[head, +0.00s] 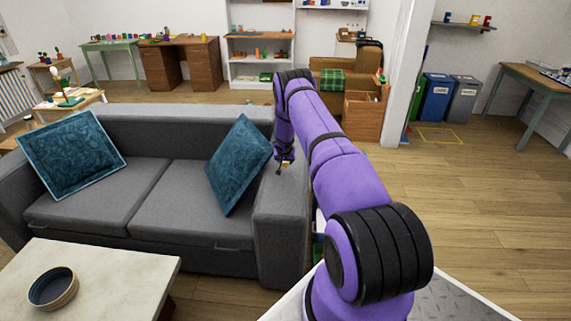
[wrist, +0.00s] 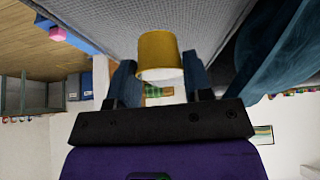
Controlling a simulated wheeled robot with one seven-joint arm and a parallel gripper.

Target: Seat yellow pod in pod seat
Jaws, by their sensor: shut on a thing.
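My gripper (wrist: 159,75) is shut on the yellow pod (wrist: 158,52), with one dark blue finger on each side of it in the wrist view. The pod looks like a short, plain yellow cup shape with a pale end. Whether the pod touches the sofa arm I cannot tell. I cannot make out the pod seat in either view.
The grey sofa (head: 105,205) carries two teal cushions (head: 239,163). A pale table (head: 120,268) with a dark round bowl (head: 53,288) stands at front left. A white pillar (head: 402,70) rises beyond my arm. Open wooden floor (head: 470,215) lies to the right.

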